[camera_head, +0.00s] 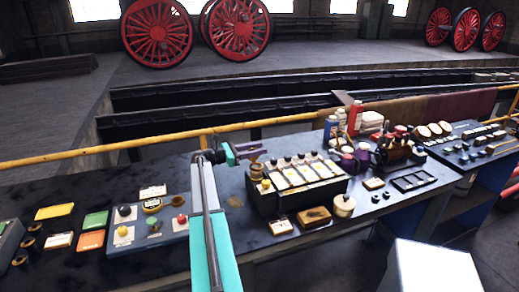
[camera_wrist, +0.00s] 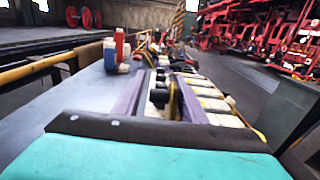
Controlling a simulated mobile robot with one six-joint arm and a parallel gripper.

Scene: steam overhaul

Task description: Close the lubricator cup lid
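My gripper (camera_head: 249,151) is at the end of the teal arm, above the left end of a black box with a row of white panels (camera_head: 300,177). Its two purple fingers stand apart, and they also show in the wrist view (camera_wrist: 161,88). A small brass cup-like part (camera_head: 257,168), perhaps the lubricator cup, sits just below the fingers at the box's left end. In the wrist view a dark upright piece (camera_wrist: 174,100) with some yellow shows between the fingers. It may be the lid; I cannot tell whether a finger touches it.
Red and blue bottles (camera_head: 355,118) stand behind the box, with a round pale pot (camera_head: 344,206) in front. Left on the bench is a grey panel with coloured knobs (camera_head: 150,228). A yellow rail (camera_head: 120,147) runs along the bench's back edge.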

